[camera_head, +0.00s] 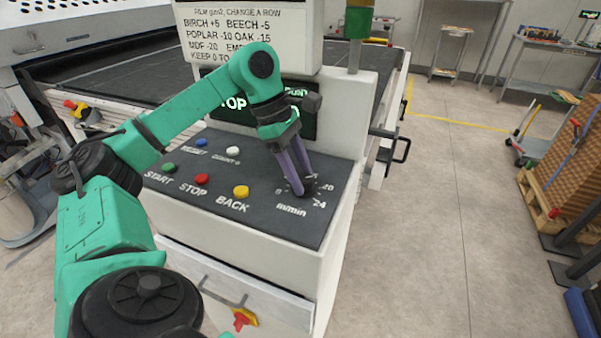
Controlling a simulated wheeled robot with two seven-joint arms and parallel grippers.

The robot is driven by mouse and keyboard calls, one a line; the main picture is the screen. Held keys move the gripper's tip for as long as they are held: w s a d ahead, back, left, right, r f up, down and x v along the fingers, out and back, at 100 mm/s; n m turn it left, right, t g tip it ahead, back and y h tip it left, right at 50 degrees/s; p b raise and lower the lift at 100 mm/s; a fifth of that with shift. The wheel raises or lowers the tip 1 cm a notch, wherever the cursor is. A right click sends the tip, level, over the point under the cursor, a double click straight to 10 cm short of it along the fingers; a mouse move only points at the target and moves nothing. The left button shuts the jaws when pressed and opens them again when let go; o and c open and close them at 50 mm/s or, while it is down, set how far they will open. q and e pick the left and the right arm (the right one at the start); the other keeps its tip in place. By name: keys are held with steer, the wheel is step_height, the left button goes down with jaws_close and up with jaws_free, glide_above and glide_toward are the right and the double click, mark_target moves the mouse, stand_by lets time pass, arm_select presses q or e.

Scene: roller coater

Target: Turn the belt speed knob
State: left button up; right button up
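The belt speed dial (319,187) is at the right end of the dark control panel (260,214), with printed numbers and "m/min" around it. My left gripper (300,190) reaches down over the dial. Its two purple-grey fingers are close together at the tips, right at the knob. The fingers hide the knob, so I cannot tell whether they grip it or only touch it. My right gripper does not show.
The panel also carries a green START button (168,168), a red STOP button (201,179), a yellow BACK button (241,191), a blue RESET button (201,143) and a white button (233,150). A display (235,103) stands behind my arm. Open floor (440,220) lies right.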

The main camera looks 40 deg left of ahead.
arm_select(q)
jaws_close()
steer(key=shift+n, duration=0.3)
steer(key=shift+f+n+t+b, duration=0.1)
steer(key=shift+n+t+b, duration=0.4)
steer(key=shift+n+b, duration=0.4)
steer(key=n+t+y+b, duration=0.1)
steer(key=n, duration=0.2)
steer(key=shift+s+d, duration=0.1)
steer(key=shift+s, duration=0.05)
steer(key=n, duration=0.1)
steer(key=n+y, duration=0.1)
steer(key=n, duration=0.1)
steer(key=shift+r+t, duration=0.2)
steer(key=shift+t, duration=0.1)
steer(key=shift+d+n+y, duration=0.15)
steer(key=shift+n+y, duration=0.55)
steer(key=shift+n, duration=1)
steer(key=shift+t, duration=0.3)
